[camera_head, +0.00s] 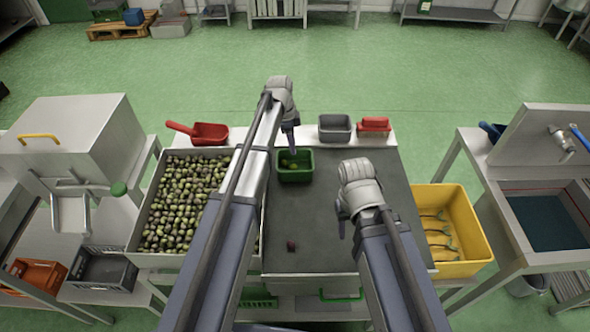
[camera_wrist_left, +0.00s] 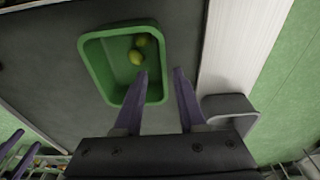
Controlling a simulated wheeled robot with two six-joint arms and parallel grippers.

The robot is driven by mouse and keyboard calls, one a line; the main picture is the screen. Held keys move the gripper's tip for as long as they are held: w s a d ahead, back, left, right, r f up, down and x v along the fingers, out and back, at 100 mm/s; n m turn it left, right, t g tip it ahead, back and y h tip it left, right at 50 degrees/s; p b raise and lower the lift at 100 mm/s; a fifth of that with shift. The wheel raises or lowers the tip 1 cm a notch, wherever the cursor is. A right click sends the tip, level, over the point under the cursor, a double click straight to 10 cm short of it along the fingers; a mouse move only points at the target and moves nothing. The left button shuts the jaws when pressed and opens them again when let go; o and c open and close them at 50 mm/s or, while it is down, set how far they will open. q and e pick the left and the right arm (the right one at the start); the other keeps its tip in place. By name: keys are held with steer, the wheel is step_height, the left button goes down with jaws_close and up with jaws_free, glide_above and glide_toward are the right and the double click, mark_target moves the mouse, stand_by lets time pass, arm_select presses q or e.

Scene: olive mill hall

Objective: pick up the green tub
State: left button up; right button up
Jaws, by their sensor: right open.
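The green tub (camera_head: 296,179) stands on the dark grey worktop, with a few yellow-green olives in it. It also shows in the left wrist view (camera_wrist_left: 92,62), with two olives visible inside. My left gripper (camera_head: 291,148) is above the tub's far side. My right gripper (camera_head: 341,222) is open and empty over the right part of the worktop, away from the tub.
A grey bin (camera_head: 335,127), a red scoop (camera_head: 203,132) and a red item (camera_head: 374,125) lie along the far edge. A large olive tray (camera_head: 143,228) is left, a yellow crate (camera_head: 466,229) right. A small dark object (camera_head: 291,245) lies on the worktop (camera_head: 315,225).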

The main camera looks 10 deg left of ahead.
mark_target(295, 160)
arm_select(q)
steer(key=shift+w+d+f+b, duration=0.15)
steer(key=shift+d+f+b, duration=0.05)
steer(key=shift+f+b, duration=1.1)
steer(key=shift+w+d+f+b, duration=0.15)
steer(key=shift+f+b, duration=1.05)
steer(key=shift+f, duration=0.1)
arm_select(e)
steer(key=shift+f, duration=2.6)
arm_select(q)
steer(key=shift+r, duration=0.1)
arm_select(e)
steer(key=shift+r, duration=0.1)
arm_select(q)
jaws_close()
